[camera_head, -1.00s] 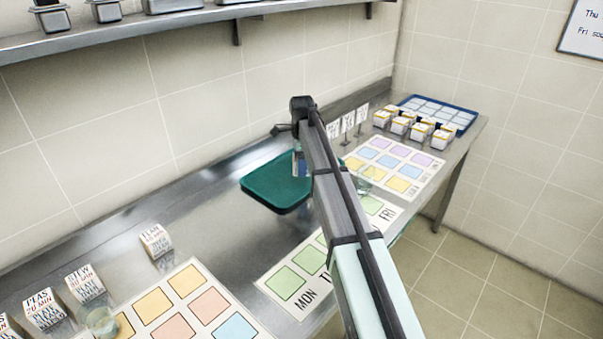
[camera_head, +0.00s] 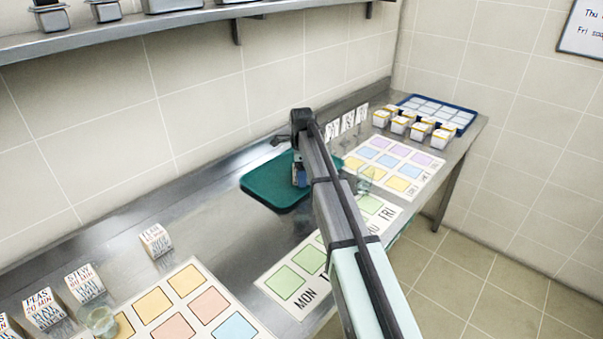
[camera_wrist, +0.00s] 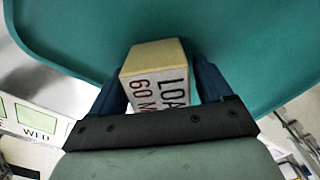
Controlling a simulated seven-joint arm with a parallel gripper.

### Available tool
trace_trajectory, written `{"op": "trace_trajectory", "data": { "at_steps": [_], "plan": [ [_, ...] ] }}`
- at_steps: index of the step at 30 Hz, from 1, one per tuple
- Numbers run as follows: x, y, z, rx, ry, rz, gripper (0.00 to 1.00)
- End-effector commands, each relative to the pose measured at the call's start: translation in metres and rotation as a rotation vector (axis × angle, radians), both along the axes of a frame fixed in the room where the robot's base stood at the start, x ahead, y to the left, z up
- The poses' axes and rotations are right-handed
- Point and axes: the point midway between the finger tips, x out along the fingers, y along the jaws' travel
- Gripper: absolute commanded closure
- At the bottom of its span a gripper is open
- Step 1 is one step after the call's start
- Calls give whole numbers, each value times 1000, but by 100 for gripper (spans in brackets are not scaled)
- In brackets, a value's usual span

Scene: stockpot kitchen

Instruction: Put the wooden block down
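The wooden block (camera_wrist: 154,58) shows in the wrist view, with a pale wood top and a white label reading "LOA" and "60 M", partly cut off. My gripper (camera_wrist: 160,82) has its dark blue fingers on both sides of the block, closed on it. The teal tray (camera_wrist: 262,50) fills the view beneath the block. In the head view, my gripper (camera_head: 300,176) is over the right part of the teal tray (camera_head: 268,188). There my arm hides much of the gripper and block. I cannot tell whether the block touches the tray.
Labelled blocks (camera_head: 85,284) stand at the front left beside a coloured square chart (camera_head: 178,312). Another chart (camera_head: 395,165), small white cards (camera_head: 347,122), yellow-topped tubs (camera_head: 410,124) and a blue tray (camera_head: 437,112) are at the far right.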

Motion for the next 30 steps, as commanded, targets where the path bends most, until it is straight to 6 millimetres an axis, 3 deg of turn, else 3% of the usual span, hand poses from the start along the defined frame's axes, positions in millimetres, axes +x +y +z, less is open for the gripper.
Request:
{"op": "trace_trajectory", "data": {
  "at_steps": [9, 14, 30],
  "plan": [
    [0, 0, 1, 0, 0, 0, 15],
    [0, 0, 12, 0, 0, 0, 15],
    [1, 0, 104, 0, -1, 0, 15]
  ]
}}
